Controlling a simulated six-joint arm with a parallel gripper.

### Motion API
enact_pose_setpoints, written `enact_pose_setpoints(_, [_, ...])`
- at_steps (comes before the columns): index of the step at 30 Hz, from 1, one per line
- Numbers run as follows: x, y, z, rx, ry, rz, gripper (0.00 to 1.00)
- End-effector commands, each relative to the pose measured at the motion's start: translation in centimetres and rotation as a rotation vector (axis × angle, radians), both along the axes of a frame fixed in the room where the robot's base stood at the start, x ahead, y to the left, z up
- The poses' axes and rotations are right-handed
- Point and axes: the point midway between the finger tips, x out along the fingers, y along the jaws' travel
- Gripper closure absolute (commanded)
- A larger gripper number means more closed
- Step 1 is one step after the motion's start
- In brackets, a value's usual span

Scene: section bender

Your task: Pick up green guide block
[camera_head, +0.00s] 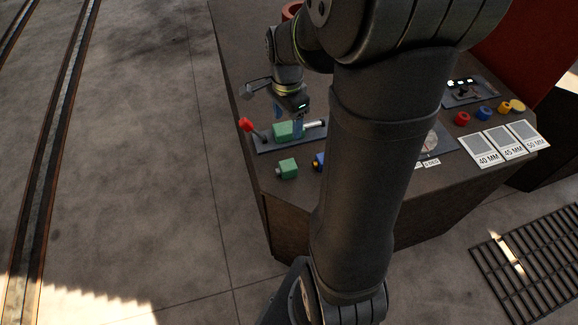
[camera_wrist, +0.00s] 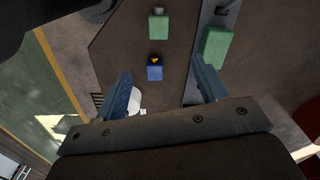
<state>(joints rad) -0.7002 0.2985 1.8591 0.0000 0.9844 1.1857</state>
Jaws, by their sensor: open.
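A small green block (camera_head: 288,168) with a knob on one end lies loose near the table's left front edge. It also shows at the top middle of the wrist view (camera_wrist: 158,28). A second, larger green block (camera_head: 283,130) sits on the grey fixture beside a red-tipped lever; it is at the right in the wrist view (camera_wrist: 217,46). My gripper (camera_head: 298,127) is over the fixture area. In the wrist view its blue fingers (camera_wrist: 160,66) are spread and hold nothing, with the loose green block beyond the fingertips.
A blue block (camera_wrist: 155,71) with a yellow knob lies near the loose green block, partly hidden by my arm in the head view (camera_head: 319,160). The fixture plate (camera_head: 265,145) has a raised lever (camera_head: 246,124). Labelled cards (camera_head: 505,142) and coloured pieces lie at right.

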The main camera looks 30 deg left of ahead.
Motion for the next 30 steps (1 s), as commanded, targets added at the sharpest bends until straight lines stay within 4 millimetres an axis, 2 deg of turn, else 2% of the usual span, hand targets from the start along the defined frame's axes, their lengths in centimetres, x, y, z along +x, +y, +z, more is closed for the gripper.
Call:
enact_pose_setpoints(3, [-0.2, -0.2, -1.6, -0.002, 0.002, -0.156, 0.35])
enact_pose_setpoints(9, [-0.2, -0.3, -2.8, -0.001, 0.000, -0.269, 0.35])
enact_pose_setpoints(13, [-0.3, -0.3, -4.6, -0.003, 0.003, -0.274, 0.35])
enact_pose_setpoints(24, [-0.3, -0.3, -11.6, -0.003, 0.003, -0.272, 0.35])
enact_pose_setpoints(30, [-0.3, -0.3, -14.1, -0.001, 0.002, -0.271, 0.35])
